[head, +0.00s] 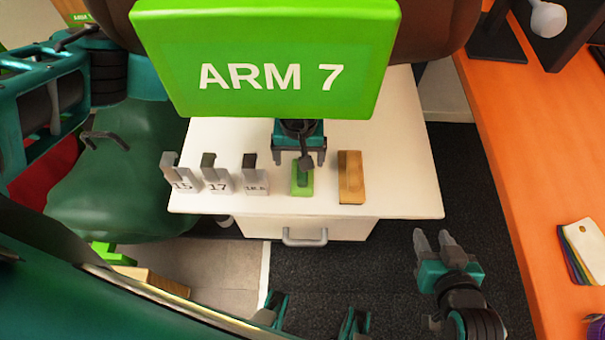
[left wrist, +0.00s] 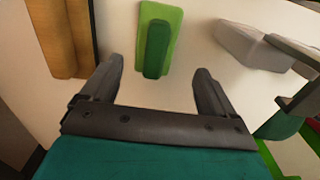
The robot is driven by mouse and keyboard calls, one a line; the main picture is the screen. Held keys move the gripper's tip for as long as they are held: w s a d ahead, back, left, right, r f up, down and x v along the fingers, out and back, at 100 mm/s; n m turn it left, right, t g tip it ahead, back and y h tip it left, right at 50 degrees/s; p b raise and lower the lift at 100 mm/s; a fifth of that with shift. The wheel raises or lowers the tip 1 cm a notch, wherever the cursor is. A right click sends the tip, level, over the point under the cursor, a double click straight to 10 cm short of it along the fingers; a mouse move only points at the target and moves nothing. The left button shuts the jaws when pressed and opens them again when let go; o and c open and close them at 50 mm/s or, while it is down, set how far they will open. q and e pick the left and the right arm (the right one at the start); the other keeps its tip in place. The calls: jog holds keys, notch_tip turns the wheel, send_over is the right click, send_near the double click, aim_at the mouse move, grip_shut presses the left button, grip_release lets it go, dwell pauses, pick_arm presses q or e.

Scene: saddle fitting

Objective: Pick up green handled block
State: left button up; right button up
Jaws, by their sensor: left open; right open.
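The green handled block (head: 303,187), a light green base with a darker green raised handle, lies on the white cabinet top. It also shows in the left wrist view (left wrist: 157,40). My left gripper (head: 299,160) is open on the far side of the block, below the ARM 7 sign. In the left wrist view its spread fingers (left wrist: 159,72) point toward the block, with the handle's near end lying between their lines. I see no contact. My right gripper (head: 434,242) is open and empty, over the dark floor right of the cabinet.
A wooden block (head: 351,178) lies right of the green block. Grey handled blocks marked 15 (head: 182,185), 17 (head: 217,187) and a blurred number (head: 256,187) stand left. The green ARM 7 sign (head: 265,55) hides the back. An orange table (head: 500,130) is at right.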

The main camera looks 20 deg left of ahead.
pick_arm(q)
jog(key=f, duration=0.3)
jog(key=s+d+f, duration=0.1)
jog(key=shift+f, duration=0.25)
jog(key=shift+f+b, duration=0.3)
jog(key=shift+f, duration=0.05)
pick_arm(e)
jog(key=shift+w+a+f, duration=0.1)
jog(key=shift+w, duration=0.05)
pick_arm(q)
jog(key=shift+w, duration=0.1)
jog(key=c, duration=1.2)
jog(key=shift+r, duration=0.1)
jog(key=shift+r, duration=0.55)
notch_tip(320, 180, up, 19)
jog(key=shift+f+p, duration=0.1)
jog(key=shift+p, duration=1.1)
pick_arm(e)
jog(key=shift+s+d+r, duration=0.25)
jog(key=shift+d+r, duration=0.2)
jog(key=shift+r, duration=0.05)
